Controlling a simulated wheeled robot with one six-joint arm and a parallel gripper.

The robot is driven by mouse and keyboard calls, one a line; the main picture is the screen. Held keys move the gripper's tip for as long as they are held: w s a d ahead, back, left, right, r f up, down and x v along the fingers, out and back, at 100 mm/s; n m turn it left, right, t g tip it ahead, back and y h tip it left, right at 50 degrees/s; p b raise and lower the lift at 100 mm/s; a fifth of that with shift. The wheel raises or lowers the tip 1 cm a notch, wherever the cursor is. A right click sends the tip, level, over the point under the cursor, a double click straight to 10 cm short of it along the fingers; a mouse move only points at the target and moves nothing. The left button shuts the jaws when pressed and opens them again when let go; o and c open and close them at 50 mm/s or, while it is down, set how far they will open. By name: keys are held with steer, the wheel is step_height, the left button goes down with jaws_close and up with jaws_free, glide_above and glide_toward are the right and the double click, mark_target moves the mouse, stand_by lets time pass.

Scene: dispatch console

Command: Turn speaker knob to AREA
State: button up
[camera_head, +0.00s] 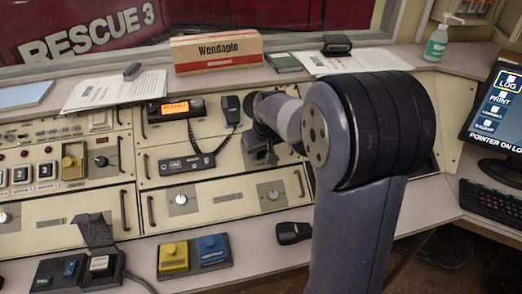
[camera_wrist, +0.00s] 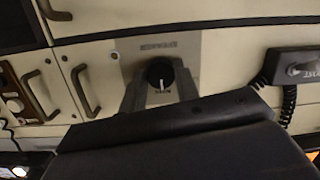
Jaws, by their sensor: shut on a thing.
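The speaker knob (camera_wrist: 159,72) is round and black with a white pointer line, on a silver plate (camera_wrist: 187,48) in a cream panel. In the wrist view its pointer line points down, slightly right. The plate's lettering is too small and blurred to read. My gripper (camera_wrist: 159,88) has one finger on each side of the knob and is shut on it. In the head view my gripper (camera_head: 262,153) is against the upper panel, right of the microphone, and hides the knob.
A hand microphone (camera_head: 231,108) with a coiled cord hangs left of my gripper. A radio with an orange display (camera_head: 176,108) is farther left. Other silver knobs (camera_head: 181,199) sit on lower panels. Pull handles (camera_wrist: 86,91) stick out nearby. A black handset (camera_head: 293,232) lies on the desk.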

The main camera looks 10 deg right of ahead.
steer(key=shift+m, duration=0.4)
steer(key=m+y, duration=0.1)
steer(key=m, duration=0.4)
steer(key=m+t+p, duration=0.1)
steer(key=m, duration=0.4)
steer(key=shift+m+y, duration=0.3)
steer(key=shift+y, duration=0.1)
steer(key=o, duration=1)
steer(key=shift+s, duration=0.1)
steer(key=p+v, duration=0.1)
steer(key=v, duration=0.9)
steer(key=shift+s+d+r, duration=0.1)
steer(key=shift+s+r, duration=0.15)
